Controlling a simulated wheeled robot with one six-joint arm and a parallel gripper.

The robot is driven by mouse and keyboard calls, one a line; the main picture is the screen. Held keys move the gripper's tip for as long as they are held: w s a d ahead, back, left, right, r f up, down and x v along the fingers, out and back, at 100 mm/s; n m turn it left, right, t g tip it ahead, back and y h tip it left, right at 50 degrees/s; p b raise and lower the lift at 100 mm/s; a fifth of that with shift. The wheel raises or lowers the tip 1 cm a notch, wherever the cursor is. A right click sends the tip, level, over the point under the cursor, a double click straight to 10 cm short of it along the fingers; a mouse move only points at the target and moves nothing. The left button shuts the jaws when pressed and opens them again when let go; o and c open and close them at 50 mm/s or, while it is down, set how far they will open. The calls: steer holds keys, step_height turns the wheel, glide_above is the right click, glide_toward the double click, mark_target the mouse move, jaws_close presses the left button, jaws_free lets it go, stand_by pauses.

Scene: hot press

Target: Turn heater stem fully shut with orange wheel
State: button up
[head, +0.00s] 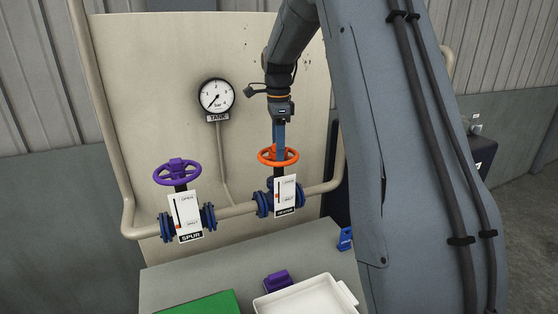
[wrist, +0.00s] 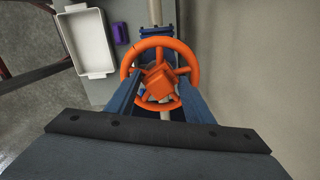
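The orange wheel (head: 278,156) sits on top of the heater valve (head: 281,200), on the right of the pipe. It fills the middle of the wrist view (wrist: 161,45), with its square hub facing the camera. My gripper (head: 279,146) points down at the wheel from above. In the wrist view its two blue fingers (wrist: 160,84) are apart, one on each side of the hub, with a slim gap showing. The heater's plate (head: 288,194) reads OPEN above and SHUT below; its red marker is too small to read exactly and the label is small.
A purple wheel (head: 177,172) tops the SPUR valve (head: 187,217) on the left. A TANK gauge (head: 216,97) is on the panel behind. A white tray (head: 303,296), a purple block (head: 278,281), a blue block (head: 345,239) and a green plate (head: 202,303) are on the bench below.

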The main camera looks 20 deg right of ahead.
steer(key=n, duration=2.5)
steer(key=shift+n, duration=0.4)
stand_by(0.4)
